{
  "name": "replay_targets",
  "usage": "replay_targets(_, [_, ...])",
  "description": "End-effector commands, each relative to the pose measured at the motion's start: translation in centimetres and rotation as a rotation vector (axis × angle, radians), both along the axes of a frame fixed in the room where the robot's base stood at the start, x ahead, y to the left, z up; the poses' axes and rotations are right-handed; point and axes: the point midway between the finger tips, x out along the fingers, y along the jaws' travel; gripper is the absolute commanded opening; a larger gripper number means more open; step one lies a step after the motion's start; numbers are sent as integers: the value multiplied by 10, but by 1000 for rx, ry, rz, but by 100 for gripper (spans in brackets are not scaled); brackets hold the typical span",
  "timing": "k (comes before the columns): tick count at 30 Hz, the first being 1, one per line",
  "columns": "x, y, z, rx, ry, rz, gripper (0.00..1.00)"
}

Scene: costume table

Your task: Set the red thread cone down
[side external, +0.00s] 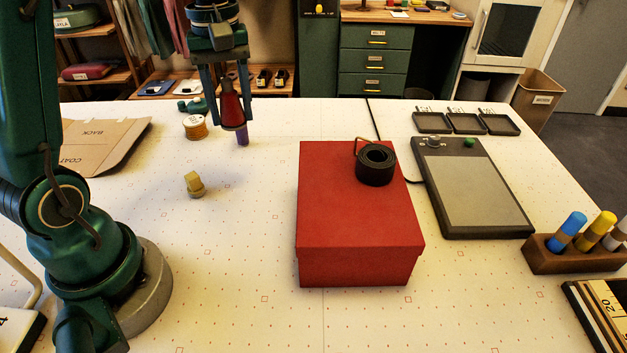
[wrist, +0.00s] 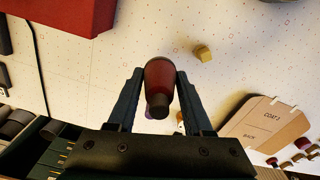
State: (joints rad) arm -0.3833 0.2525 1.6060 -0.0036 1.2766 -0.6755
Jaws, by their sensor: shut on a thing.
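The red thread cone (side external: 231,104) is between the two fingers of my gripper (side external: 232,119), near the back of the white table (side external: 235,240). My gripper is shut on it. The cone is roughly upright, narrow end up, with a dark lower edge. In the wrist view the red cone (wrist: 160,74) also sits between the fingertips (wrist: 160,72). A small purple thing (side external: 242,138) shows just below the cone; I cannot tell whether they touch or how high the cone is above the table.
An orange spool (side external: 195,128) stands left of the cone, with a green item (side external: 193,105) behind it. A yellow block (side external: 194,183) is nearer. A red box (side external: 350,220) with a black coil (side external: 376,165) stands right. The front middle table is clear.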

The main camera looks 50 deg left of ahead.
Motion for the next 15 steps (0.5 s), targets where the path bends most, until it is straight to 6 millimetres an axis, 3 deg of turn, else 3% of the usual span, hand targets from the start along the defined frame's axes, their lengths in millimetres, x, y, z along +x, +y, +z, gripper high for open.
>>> replay_targets(3, [-2, 25, -12, -3, 3, 268, 0])
replay_targets(9, [-6, 51, -23, -3, -2, 563, 0])
replay_targets(15, [0, 45, -35, -4, 0, 632, 0])
